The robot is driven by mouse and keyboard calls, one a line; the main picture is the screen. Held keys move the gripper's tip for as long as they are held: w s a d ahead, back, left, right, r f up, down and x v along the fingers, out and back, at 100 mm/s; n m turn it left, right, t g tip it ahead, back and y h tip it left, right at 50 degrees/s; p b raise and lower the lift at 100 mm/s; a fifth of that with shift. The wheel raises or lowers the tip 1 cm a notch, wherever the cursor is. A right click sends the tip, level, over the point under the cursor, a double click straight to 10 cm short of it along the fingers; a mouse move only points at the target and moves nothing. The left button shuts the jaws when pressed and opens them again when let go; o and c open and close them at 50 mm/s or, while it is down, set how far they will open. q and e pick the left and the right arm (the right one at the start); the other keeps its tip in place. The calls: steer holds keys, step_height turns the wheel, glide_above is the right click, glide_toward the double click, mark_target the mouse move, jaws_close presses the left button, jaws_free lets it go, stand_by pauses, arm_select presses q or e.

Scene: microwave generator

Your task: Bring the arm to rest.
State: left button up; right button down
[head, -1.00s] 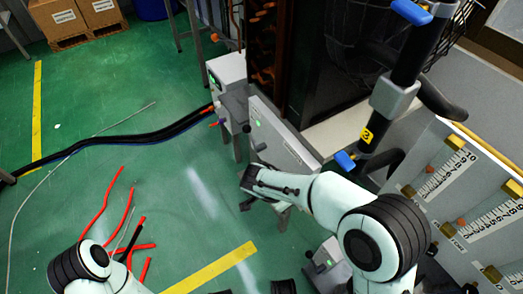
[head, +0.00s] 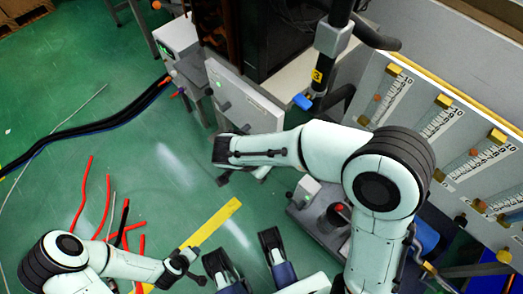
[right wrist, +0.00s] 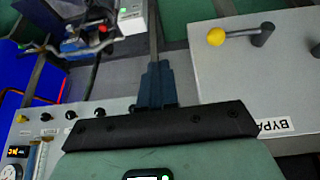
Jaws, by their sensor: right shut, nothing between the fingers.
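My right arm comes in from the lower right in the head view, bent at the elbow. Its wrist and gripper (head: 224,178) hang over the green floor beside a grey cabinet, small and mostly hidden there. In the right wrist view the dark blue fingers of my right gripper (right wrist: 157,72) are together and empty. My left arm comes in from the lower left over the floor. Its dark gripper (head: 190,272) is near the end of a yellow floor stripe, too small to show how its jaws stand.
A grey cabinet (head: 245,100) stands beyond my right wrist. A gauge panel (head: 440,130) is at the right. Red hoses (head: 105,205) and black cables (head: 75,132) lie on the floor. The right wrist view shows a yellow-ended lever (right wrist: 216,37) on a grey panel, and knobs (right wrist: 72,115).

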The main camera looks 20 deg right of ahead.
arm_select(q)
steer(key=shift+s+d+r, duration=0.1)
steer(key=shift+s, duration=0.05)
arm_select(e)
steer(key=shift+s+r, duration=0.2)
steer(key=shift+s, duration=0.3)
